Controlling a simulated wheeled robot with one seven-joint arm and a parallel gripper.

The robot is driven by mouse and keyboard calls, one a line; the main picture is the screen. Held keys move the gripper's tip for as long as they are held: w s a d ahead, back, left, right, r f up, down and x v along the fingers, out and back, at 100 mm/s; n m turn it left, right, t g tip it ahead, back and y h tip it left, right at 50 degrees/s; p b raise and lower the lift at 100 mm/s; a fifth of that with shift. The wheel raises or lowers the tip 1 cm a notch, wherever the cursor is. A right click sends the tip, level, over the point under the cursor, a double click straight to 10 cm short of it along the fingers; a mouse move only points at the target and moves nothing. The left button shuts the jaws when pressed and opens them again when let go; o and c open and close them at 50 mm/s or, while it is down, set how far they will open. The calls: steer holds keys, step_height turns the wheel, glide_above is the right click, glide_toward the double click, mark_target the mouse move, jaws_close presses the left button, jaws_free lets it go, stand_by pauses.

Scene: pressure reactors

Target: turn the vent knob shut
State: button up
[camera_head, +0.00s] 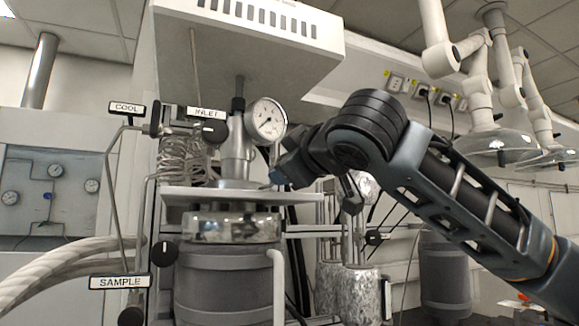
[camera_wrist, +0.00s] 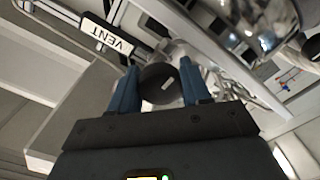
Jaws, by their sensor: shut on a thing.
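The vent knob (camera_wrist: 160,84) is a round black knob with a white mark, seen in the wrist view just beyond my fingers. A white VENT label (camera_wrist: 107,33) stands beside it. My gripper (camera_wrist: 158,90) has its two blue fingers on either side of the knob and is shut on it. In the head view, my gripper (camera_head: 279,177) reaches in from the right, beside the reactor's top plate. The vent knob is hidden there behind my gripper and arm.
The reactor vessel (camera_head: 228,285) stands below the white plate (camera_head: 190,194). A pressure gauge (camera_head: 266,119) rises close to my gripper. Black knobs labelled COOL (camera_head: 125,109), INLET (camera_head: 207,112) and SAMPLE (camera_head: 120,283) are to the left. A foil-wrapped vessel (camera_head: 358,294) stands below my arm.

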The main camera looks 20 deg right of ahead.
steer(key=shift+f+m, duration=0.15)
steer(key=shift+m, duration=0.15)
steer(key=shift+a+m+b, duration=0.1)
steer(key=shift+m+b, duration=0.3)
steer(key=shift+m, duration=0.1)
steer(key=m, duration=0.2)
steer(key=shift+f+m, duration=0.1)
steer(key=shift+m, duration=0.2)
steer(key=m, duration=0.4)
steer(key=shift+m, duration=0.3)
steer(key=m+p, duration=0.1)
steer(key=m, duration=0.3)
steer(key=shift+a+p, duration=0.1)
steer(key=shift+p, duration=0.25)
steer(key=m+p, duration=0.1)
steer(key=m, duration=0.4)
steer(key=shift+p, duration=0.4)
steer(key=o, duration=1)
steer(key=shift+r, duration=0.2)
steer(key=shift+o, duration=0.2)
